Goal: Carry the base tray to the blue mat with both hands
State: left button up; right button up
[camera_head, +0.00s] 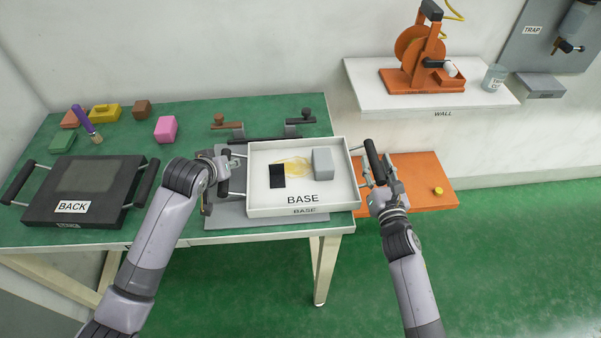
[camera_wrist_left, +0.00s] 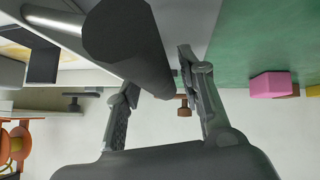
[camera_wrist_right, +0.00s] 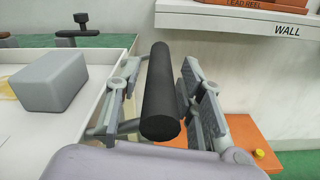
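The base tray (camera_head: 257,206), white and labelled BASE, rests level on a grey mat (camera_head: 228,212) on the green table. It holds a black rectangle, a yellowish smear and a grey block. My left gripper (camera_head: 217,178) is at its left handle (camera_wrist_left: 135,45), largely hidden in the head view; in the left wrist view its fingers are apart, with the dark handle across them. My right gripper (camera_head: 381,174) is at the right handle (camera_head: 374,160). In the right wrist view the black handle (camera_wrist_right: 161,90) lies between its spread fingers (camera_wrist_right: 160,85). No blue mat is visible.
A black BACK tray (camera_head: 72,207) lies at the table's left. Several coloured blocks and a purple-handled tool (camera_head: 86,123) lie behind it. An orange surface (camera_head: 425,172) with a yellow knob is low on the right. A white wall shelf (camera_head: 430,104) carries an orange reel stand.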

pick_arm(q)
grip_shut()
pick_arm(e)
grip_shut()
jog(key=shift+f, duration=0.1)
pick_arm(q)
jog(key=shift+r, duration=0.2)
pick_arm(e)
jog(key=shift+r, duration=0.2)
